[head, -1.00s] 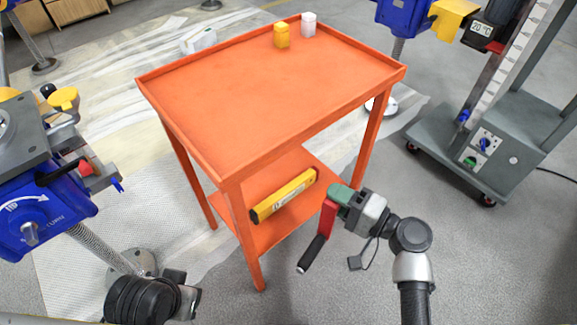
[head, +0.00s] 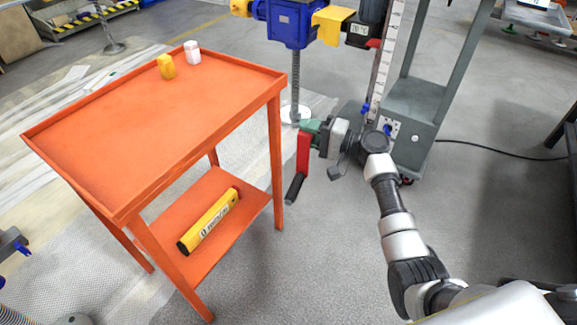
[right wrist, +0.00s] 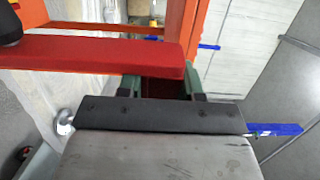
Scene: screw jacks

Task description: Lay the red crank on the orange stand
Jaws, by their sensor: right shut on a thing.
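The orange stand (head: 150,125) is a two-level table with a raised rim, at the left of the head view. My right gripper (head: 310,127) is shut on the red crank (head: 302,153), to the right of the stand's top. The crank hangs down with its black handle (head: 294,187) lowest, in front of and apart from the stand's right legs. In the right wrist view the crank's red arm (right wrist: 110,54) crosses just beyond the green fingers (right wrist: 160,85). My left gripper is not clearly in view.
A yellow object (head: 166,67) and a white object (head: 192,51) stand at the top's far edge; most of the top is bare. A yellow level (head: 210,220) lies on the lower shelf. A blue jack (head: 288,22) and a grey wheeled cart (head: 415,100) stand behind my right gripper.

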